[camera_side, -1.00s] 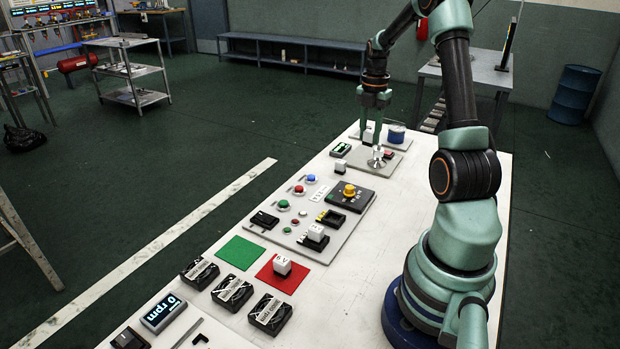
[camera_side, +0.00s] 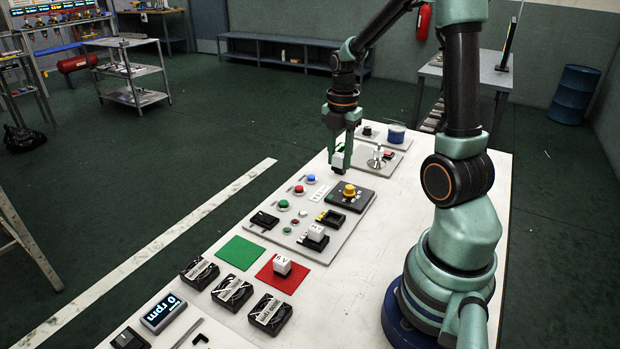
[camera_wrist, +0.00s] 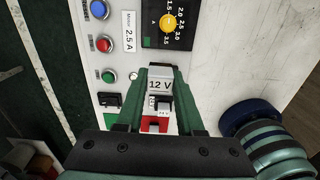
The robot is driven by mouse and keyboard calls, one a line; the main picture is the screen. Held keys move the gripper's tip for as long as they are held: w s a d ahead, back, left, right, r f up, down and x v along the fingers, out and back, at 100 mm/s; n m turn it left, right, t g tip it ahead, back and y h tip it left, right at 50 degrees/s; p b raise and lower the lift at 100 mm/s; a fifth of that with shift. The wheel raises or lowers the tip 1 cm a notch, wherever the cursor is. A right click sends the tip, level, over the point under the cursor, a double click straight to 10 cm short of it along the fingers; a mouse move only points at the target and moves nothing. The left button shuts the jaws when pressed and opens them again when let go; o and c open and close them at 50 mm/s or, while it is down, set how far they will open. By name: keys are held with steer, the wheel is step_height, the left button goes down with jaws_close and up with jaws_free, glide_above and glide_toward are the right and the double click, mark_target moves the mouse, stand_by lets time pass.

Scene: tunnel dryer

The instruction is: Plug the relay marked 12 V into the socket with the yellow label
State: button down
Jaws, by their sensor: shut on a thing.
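My gripper (camera_side: 340,160) is shut on the relay marked 12 V and holds it over the far part of the bench. In the wrist view the white 12 V relay (camera_wrist: 159,84) sits between the fingertips, its label facing the camera. The socket with the yellow label (camera_side: 331,218) is black, looks empty, and sits on the grey panel (camera_side: 345,240), nearer the camera than my gripper. In the wrist view I cannot make that socket out behind the relay. Another white relay (camera_side: 316,232) stands in a black socket just in front of it.
A black box with a yellow knob (camera_side: 349,189) stands between my gripper and the yellow-labelled socket. A metal toggle lever (camera_side: 377,156) stands right of my gripper. A white relay (camera_side: 282,264) rests on a red mat (camera_side: 290,280); a green mat (camera_side: 240,252) lies beside it.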

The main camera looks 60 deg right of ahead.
steer(key=s+a+f, duration=0.2)
steer(key=a, duration=0.3)
steer(key=shift+a+f, duration=0.35)
steer(key=shift+f, duration=2.9)
steer(key=shift+f, duration=1)
steer(key=shift+c, duration=2.3)
jaws_free()
step_height(320, 180, up, 12)
